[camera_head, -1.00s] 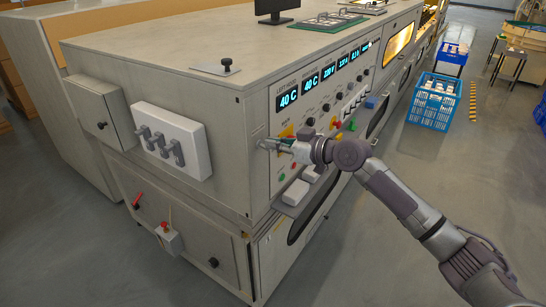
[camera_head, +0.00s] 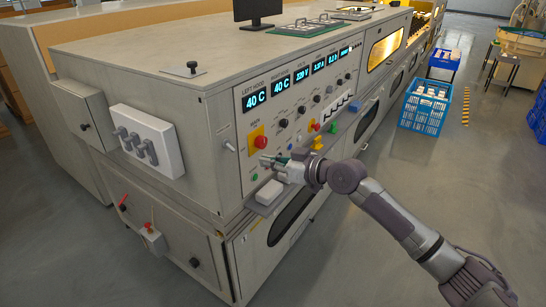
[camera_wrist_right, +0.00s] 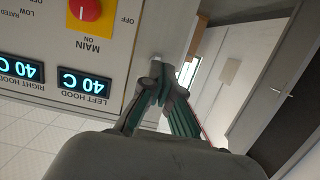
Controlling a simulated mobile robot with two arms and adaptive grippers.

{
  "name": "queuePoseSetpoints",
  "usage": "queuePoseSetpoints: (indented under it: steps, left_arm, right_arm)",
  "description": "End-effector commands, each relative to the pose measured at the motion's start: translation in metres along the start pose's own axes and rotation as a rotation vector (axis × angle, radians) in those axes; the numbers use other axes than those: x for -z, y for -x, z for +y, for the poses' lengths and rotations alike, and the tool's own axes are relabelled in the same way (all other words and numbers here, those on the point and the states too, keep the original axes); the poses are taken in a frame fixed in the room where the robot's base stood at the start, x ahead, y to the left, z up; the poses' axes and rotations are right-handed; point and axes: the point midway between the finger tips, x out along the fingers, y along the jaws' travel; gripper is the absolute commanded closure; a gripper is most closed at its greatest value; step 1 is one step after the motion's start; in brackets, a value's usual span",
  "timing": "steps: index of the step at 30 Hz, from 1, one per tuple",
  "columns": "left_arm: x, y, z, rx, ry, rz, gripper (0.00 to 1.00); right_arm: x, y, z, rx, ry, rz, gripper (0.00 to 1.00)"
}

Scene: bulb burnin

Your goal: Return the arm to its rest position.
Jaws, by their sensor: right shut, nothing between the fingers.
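My right gripper (camera_head: 272,161) is shut and empty in front of the control panel (camera_head: 244,130) of the large grey machine in the head view. Its arm comes in from the lower right. In the right wrist view the closed fingertips (camera_wrist_right: 162,82) meet near the panel's edge. The red main switch knob (camera_head: 260,142) on its yellow plate is up and left of the gripper; it also shows in the wrist view (camera_wrist_right: 84,9). I cannot tell whether the fingertips touch the panel. My left gripper is not in view.
The lit displays (camera_head: 297,78) read 40 C on the left. A white block (camera_head: 269,192) sits on a ledge below the gripper. A blue crate (camera_head: 425,108) stands on the floor at the right. The floor at the lower right is open.

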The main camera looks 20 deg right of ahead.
Motion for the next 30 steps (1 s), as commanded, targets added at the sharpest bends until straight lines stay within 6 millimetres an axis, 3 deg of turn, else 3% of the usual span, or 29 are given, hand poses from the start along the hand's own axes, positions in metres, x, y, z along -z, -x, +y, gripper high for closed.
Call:
queuePoseSetpoints:
  steps: [12, 14, 16, 20, 24, 30]
  left_arm:
    - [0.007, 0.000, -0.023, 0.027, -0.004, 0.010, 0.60]
    - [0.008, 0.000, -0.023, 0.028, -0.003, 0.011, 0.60]
    - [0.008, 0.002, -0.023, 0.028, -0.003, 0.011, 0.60]
    - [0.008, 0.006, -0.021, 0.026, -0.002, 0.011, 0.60]
    - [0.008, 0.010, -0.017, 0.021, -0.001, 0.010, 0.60]
    - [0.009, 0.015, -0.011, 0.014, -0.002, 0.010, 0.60]
  right_arm:
    - [-0.003, -0.001, -0.001, -0.002, -0.002, -0.002, 1.00]
    - [-0.011, -0.003, 0.002, -0.013, -0.010, -0.010, 1.00]
    - [-0.032, -0.006, 0.010, -0.042, -0.033, -0.035, 1.00]
    - [-0.107, -0.011, 0.029, -0.136, -0.102, -0.121, 1.00]
    - [-0.215, -0.003, 0.039, -0.250, -0.173, -0.253, 1.00]
    - [-0.363, 0.034, 0.017, -0.364, -0.243, -0.458, 1.00]
